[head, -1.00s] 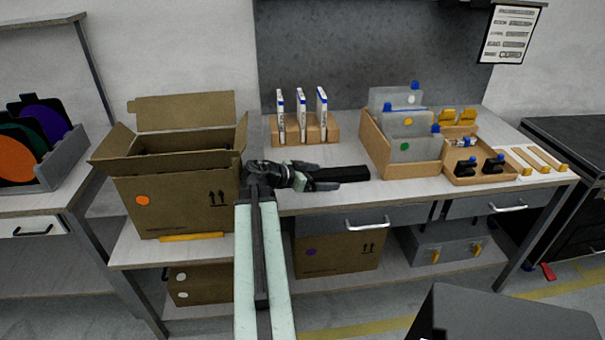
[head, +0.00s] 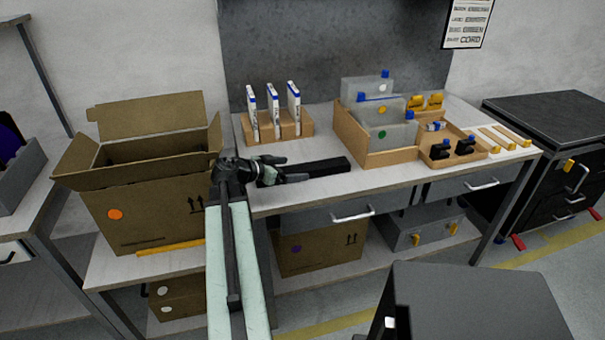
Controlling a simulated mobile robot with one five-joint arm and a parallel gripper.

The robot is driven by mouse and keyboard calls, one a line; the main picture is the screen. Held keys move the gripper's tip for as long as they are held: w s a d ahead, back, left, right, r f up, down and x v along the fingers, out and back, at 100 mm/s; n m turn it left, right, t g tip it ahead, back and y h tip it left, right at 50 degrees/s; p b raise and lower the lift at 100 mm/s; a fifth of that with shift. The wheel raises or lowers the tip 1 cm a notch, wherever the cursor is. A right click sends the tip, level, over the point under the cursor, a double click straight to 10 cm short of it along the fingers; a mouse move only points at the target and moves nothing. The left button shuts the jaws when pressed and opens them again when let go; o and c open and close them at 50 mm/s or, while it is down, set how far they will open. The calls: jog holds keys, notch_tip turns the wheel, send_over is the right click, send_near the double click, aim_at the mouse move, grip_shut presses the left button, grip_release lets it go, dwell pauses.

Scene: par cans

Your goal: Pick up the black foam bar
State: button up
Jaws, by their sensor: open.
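The black foam bar (head: 326,166) lies on the white worktop near its front edge, in front of the wooden block with the booklets. Its right part shows clearly, and my gripper hides part of its left end. My gripper (head: 292,174) points right, at the left part of the bar. It is open, and nothing shows held in it. I cannot tell whether its fingers touch the bar or lie around it.
An open cardboard box (head: 152,195) stands on the left, close to my arm. A wooden block (head: 277,128) holds three booklets behind the bar. A wooden tray (head: 385,158) with grey cases stands to the right. A black cabinet (head: 548,140) is at the far right.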

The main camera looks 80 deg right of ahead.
aim_at(302, 168)
jog(key=b+x, duration=0.1)
jog(key=x, duration=0.3)
jog(key=shift+s+d+f, duration=0.1)
jog(key=shift+d+f, duration=0.05)
jog(key=c, duration=1.7)
jog(key=shift+r, duration=0.35)
jog(key=c, duration=0.4)
notch_tip(302, 168, up, 18)
jog(key=p, duration=1.8)
jog(key=shift+f, duration=0.2)
grip_shut()
